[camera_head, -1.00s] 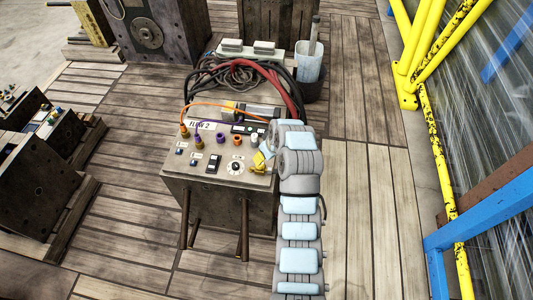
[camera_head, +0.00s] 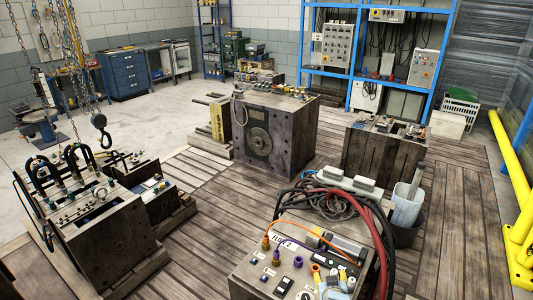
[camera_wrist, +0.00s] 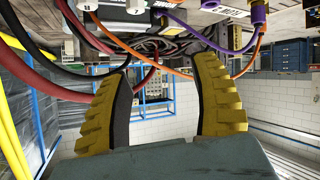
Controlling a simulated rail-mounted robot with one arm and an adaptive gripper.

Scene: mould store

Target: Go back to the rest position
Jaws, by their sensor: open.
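My gripper (camera_wrist: 162,100) is open in the wrist view. Its two yellow ribbed fingers stand apart with nothing between them. In the head view only a small part of my gripper and wrist (camera_head: 335,284) shows at the bottom edge, in front of the grey control box (camera_head: 252,284) with a "FLOW 2" label. Orange and purple plugs on this box also show at the top of the wrist view, which appears upside down. The fingers look apart from the plugs and cables.
Dark mould blocks (camera_head: 272,135) stand on the wooden floor. A hook (camera_head: 101,137) hangs at left. A yellow rail (camera_head: 520,230) lies at right. Bare planks (camera_head: 205,235) lie between.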

